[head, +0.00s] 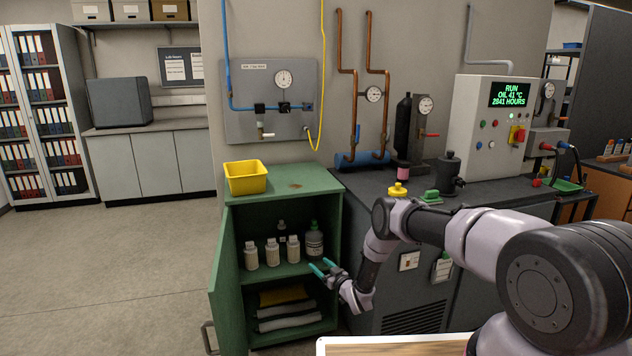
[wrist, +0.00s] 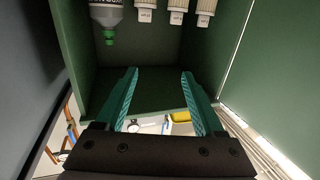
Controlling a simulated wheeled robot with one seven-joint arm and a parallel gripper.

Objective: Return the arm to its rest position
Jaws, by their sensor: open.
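My arm reaches from the right in the head view, bent down toward the open green cabinet (head: 310,182). My gripper (head: 319,264) is at the cabinet's front opening, near the shelf's front edge. Its teal fingers are apart with nothing between them. In the wrist view, which looks upside down, the spread fingers of my gripper (wrist: 159,78) point into the cabinet. Whether a finger touches the shelf is not clear.
On the cabinet's shelf stand several white bottles (head: 271,252) and a grey green-capped bottle (head: 314,241). The cabinet door (head: 228,285) stands open on the left. A yellow bin (head: 246,178) sits on top. A dark workbench (head: 500,188) is to the right; floor at left is clear.

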